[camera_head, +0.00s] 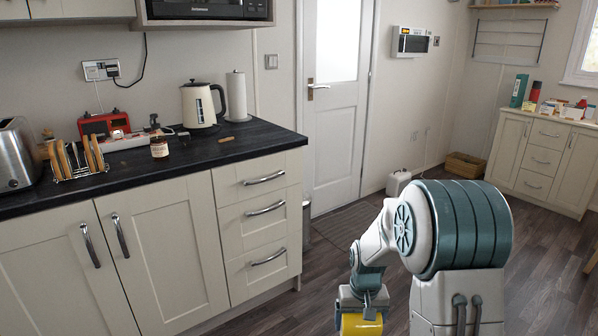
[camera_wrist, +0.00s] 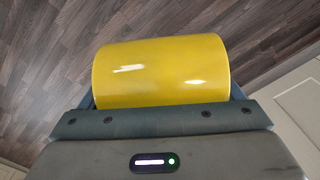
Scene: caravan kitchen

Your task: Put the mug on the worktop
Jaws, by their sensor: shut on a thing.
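A yellow mug (camera_wrist: 160,75) lies across the jaws of my gripper in the wrist view, with the wooden floor behind it. My gripper (camera_head: 360,318) is shut on the mug, low in front of me at the bottom of the head view, where only the mug's upper part (camera_head: 361,326) shows. The mug's handle is not visible. The dark worktop (camera_head: 245,145) is to the left, above cream cupboards and drawers. My gripper is well apart from it, to its right and lower in the picture.
On the worktop stand a kettle (camera_head: 203,106), a paper roll (camera_head: 237,97), a jar (camera_head: 159,147), a toast rack (camera_head: 78,160) and a toaster (camera_head: 16,153). The worktop's front right part is bare. Drawers (camera_head: 262,210) with handles face the floor.

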